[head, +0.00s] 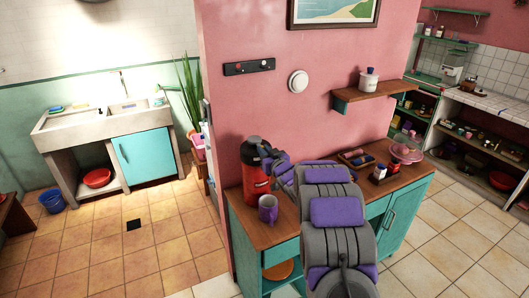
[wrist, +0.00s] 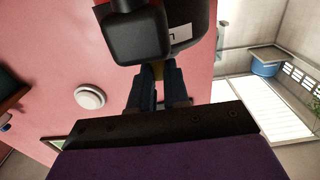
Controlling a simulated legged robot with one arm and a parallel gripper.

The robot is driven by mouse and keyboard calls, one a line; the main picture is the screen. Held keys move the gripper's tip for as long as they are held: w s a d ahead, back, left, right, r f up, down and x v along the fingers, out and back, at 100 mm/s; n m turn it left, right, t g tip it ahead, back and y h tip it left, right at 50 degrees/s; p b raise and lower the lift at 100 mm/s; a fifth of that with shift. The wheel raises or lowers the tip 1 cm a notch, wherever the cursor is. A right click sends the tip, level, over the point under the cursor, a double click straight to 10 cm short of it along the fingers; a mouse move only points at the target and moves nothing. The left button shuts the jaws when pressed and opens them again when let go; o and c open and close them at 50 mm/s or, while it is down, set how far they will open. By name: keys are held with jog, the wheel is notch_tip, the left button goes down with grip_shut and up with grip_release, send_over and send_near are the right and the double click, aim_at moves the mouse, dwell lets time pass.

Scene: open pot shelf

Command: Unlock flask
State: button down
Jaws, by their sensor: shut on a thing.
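The flask (head: 256,182) stands upright on the wooden top of the turquoise cabinet, with a red body and a black top. My gripper (head: 272,158) is at the upper right side of the flask, partly hidden behind my own arm. In the wrist view, my gripper (wrist: 157,78) reaches up to the black and red flask (wrist: 135,38) and its fingers are close together on it. The exact part between the fingers is hidden, and the state of any lock cannot be told.
A purple mug (head: 268,208) stands just in front of the flask. A small tray (head: 355,157), jars (head: 380,172) and a pink dish (head: 405,152) are to the right on the cabinet top (head: 246,224). A wall shelf (head: 375,94) holds a white pot (head: 368,82).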

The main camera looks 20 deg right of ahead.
jog(key=d+p, duration=0.2)
jog(key=d, duration=0.1)
dwell(0.4)
jog(key=c, duration=1.1)
grip_release()
jog(key=shift+d, duration=0.1)
jog(key=s, duration=0.5)
jog(key=s+p, duration=0.1)
jog(key=s, duration=1.1)
jog(key=shift+s+d+f, duration=0.1)
jog(key=shift+d+f, duration=0.05)
jog(key=shift+d, duration=0.2)
